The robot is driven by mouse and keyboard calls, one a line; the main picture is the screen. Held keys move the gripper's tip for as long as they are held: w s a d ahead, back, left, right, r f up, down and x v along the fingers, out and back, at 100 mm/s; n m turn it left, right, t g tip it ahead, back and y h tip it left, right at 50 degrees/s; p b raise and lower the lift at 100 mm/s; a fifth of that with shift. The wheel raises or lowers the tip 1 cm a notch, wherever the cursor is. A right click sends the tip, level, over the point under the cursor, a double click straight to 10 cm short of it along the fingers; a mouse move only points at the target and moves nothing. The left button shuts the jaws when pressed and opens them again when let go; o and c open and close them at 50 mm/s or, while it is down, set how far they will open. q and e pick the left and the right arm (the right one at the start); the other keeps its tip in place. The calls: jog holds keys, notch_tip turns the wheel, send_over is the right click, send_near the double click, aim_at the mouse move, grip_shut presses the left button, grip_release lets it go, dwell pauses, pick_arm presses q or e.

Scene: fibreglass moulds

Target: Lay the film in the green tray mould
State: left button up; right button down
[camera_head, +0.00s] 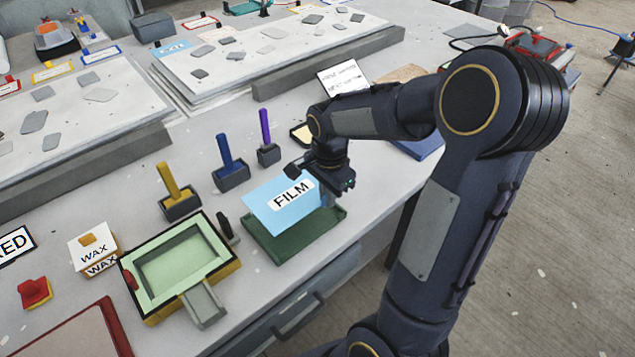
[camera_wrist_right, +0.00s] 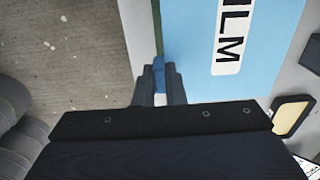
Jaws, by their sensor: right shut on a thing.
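The light-blue film (camera_head: 264,211), with a white FILM label, is in my right gripper (camera_head: 328,190) at its right edge. In the right wrist view the gripper's fingers (camera_wrist_right: 160,88) are shut on a blue tab at the edge of the film (camera_wrist_right: 270,35). The film is over a dark green flat tray (camera_head: 288,243) and covers its back part; I cannot tell how high above it. A mould with a light green hollow (camera_head: 180,262), dark rim and yellow sides stands to the left of it, with nothing in the hollow. My left gripper is not in view.
Yellow (camera_head: 170,182), blue (camera_head: 227,160) and purple (camera_head: 265,135) handled tools stand in dark blocks behind. WAX blocks (camera_head: 88,247) and a red block (camera_head: 34,293) are at left. A grey piece (camera_head: 204,305) touches the mould's front. The table's edge lies close to the dark green tray.

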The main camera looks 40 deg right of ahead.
jog(key=shift+s, duration=0.1)
jog(key=b, duration=0.5)
send_over(327, 227)
jog(key=shift+f, duration=3.45)
jog(key=shift+f+b, duration=0.3)
jog(key=shift+f+b, duration=0.4)
jog(key=shift+f, duration=0.15)
jog(key=shift+f, duration=0.1)
